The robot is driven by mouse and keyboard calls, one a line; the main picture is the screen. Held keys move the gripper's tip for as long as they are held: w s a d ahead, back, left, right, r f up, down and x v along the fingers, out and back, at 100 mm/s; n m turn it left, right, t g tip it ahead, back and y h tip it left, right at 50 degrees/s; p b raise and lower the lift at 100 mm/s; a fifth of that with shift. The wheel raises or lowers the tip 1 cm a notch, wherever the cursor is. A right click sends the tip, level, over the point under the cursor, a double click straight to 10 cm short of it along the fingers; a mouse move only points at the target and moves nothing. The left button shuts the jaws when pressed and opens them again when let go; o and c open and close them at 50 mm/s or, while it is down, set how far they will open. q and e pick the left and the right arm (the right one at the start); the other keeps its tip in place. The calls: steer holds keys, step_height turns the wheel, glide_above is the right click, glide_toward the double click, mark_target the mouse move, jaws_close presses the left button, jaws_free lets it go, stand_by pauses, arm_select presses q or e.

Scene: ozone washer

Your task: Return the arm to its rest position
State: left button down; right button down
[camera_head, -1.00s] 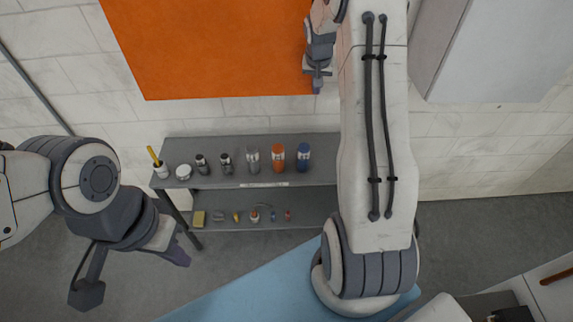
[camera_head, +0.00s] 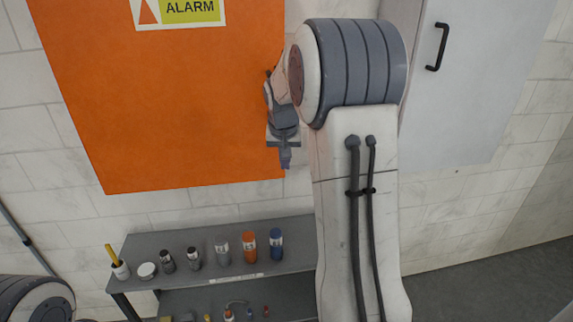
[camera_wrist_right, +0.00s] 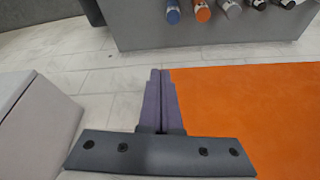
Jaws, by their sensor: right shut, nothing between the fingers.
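My right arm stands upright through the middle of the head view and bends at its top. My right gripper (camera_head: 285,157) hangs from it, fingers pointing down, in front of the lower right part of the orange panel. In the right wrist view the two fingers (camera_wrist_right: 160,102) are together with nothing between them. Of my left arm only a rounded joint shows at the lower left of the head view; the left gripper is out of view.
An orange panel (camera_head: 150,110) with an alarm sign (camera_head: 180,10) hangs on the tiled wall. A grey shelf (camera_head: 200,236) below holds several bottles and small items. A grey cabinet (camera_head: 470,90) with a black handle is at right. Open floor (camera_head: 480,290) shows at lower right.

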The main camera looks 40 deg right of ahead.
steer(key=s+a+f+n+y+b, duration=0.1)
steer(key=s+a+n, duration=0.25)
steer(key=a, duration=0.75)
steer(key=s+a+f+n+y+b, duration=0.1)
steer(key=s+a+f+n+b, duration=0.2)
steer(key=a, duration=0.9)
steer(key=s+a+f+n+g, duration=0.1)
steer(key=s+a+f+n, duration=0.1)
steer(key=s+a, duration=0.2)
steer(key=s+a+f+n+g+y, duration=0.1)
steer(key=s+a+f+n, duration=0.1)
steer(key=s, duration=0.9)
steer(key=s+a+f+n+g, duration=0.1)
steer(key=s+a+f+n, duration=0.1)
steer(key=s+a+n, duration=0.2)
steer(key=s+a, duration=0.1)
steer(key=s, duration=0.2)
steer(key=shift+s+a+y+b, duration=0.2)
steer(key=shift+a+y+b, duration=0.1)
steer(key=shift+a+b, duration=0.1)
